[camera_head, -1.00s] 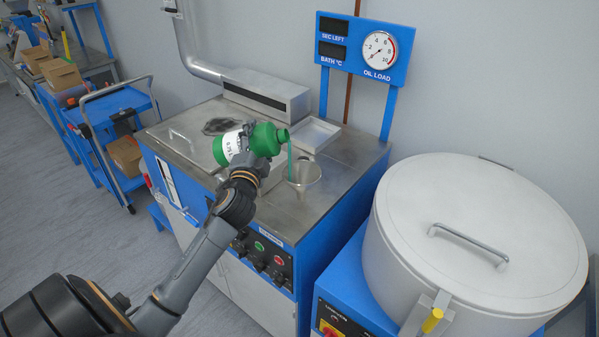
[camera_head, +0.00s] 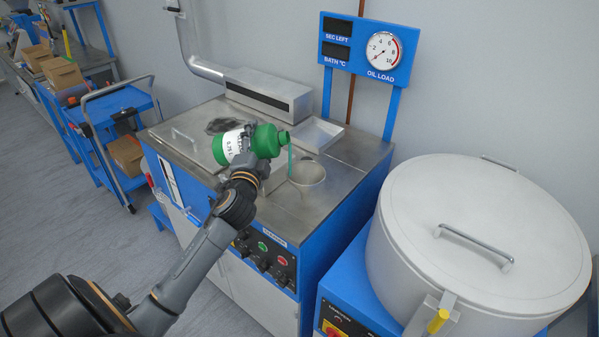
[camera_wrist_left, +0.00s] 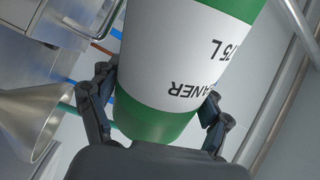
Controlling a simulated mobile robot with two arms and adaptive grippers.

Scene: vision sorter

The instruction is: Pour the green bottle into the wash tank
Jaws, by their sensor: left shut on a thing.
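The green bottle (camera_head: 265,141) with a white label lies tipped on its side over the wash tank (camera_head: 340,180), its mouth to the right. A thin green stream (camera_head: 290,160) runs down from the mouth into the metal funnel (camera_head: 307,174) on the tank top. My left gripper (camera_head: 247,142) is shut around the bottle. In the left wrist view the bottle (camera_wrist_left: 190,60) sits between the two fingers (camera_wrist_left: 155,112), and the funnel (camera_wrist_left: 35,105) shows at the left. How much liquid is left in the bottle cannot be seen. My right gripper is not in view.
A large round lidded drum (camera_head: 480,230) stands to the right of the tank. A gauge panel (camera_head: 367,50) rises behind the tank. A blue cart (camera_head: 105,110) with a cardboard box (camera_head: 126,152) stands at the left, with open floor in front of it.

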